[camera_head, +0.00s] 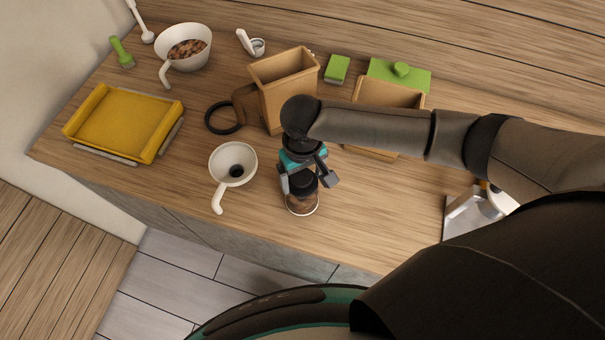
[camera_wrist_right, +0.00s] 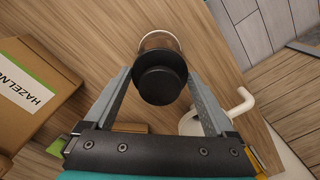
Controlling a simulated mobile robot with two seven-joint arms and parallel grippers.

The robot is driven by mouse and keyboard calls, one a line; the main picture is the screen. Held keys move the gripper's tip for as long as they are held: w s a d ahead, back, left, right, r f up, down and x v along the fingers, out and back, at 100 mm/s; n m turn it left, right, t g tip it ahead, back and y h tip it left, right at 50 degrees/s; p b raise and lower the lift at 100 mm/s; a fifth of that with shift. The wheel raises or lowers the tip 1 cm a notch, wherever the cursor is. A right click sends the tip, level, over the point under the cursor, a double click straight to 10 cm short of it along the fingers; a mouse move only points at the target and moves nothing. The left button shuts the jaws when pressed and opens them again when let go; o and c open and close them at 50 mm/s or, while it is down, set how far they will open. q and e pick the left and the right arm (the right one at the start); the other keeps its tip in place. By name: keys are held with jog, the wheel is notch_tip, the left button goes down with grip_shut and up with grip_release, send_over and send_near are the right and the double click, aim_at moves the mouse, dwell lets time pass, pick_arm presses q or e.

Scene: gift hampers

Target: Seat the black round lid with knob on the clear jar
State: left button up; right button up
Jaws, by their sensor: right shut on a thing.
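The black round lid with knob (camera_head: 303,184) is between the fingers of my right gripper (camera_head: 306,182), over the near edge of the worktop. It also shows as a dark stepped disc in the right wrist view (camera_wrist_right: 160,80), at the fingertips of my right gripper (camera_wrist_right: 163,92), which is shut on it. The clear jar (camera_head: 302,207) stands upright directly below the lid, with brown contents. Its rim shows past the lid in the right wrist view (camera_wrist_right: 158,39). I cannot tell whether the lid touches the jar. My left gripper is not in view.
A white handled bowl (camera_head: 247,158) stands left of the jar. Cardboard boxes (camera_head: 285,92) (camera_head: 388,94) stand behind. A yellow tray (camera_head: 124,122), a black ring (camera_head: 209,120) and a bowl of nuts (camera_head: 208,39) are farther left. A metal container (camera_head: 462,215) is at the right.

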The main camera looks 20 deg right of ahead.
jog(key=o, duration=1)
notch_tip(320, 180, up, 15)
jog(key=shift+r, duration=0.15)
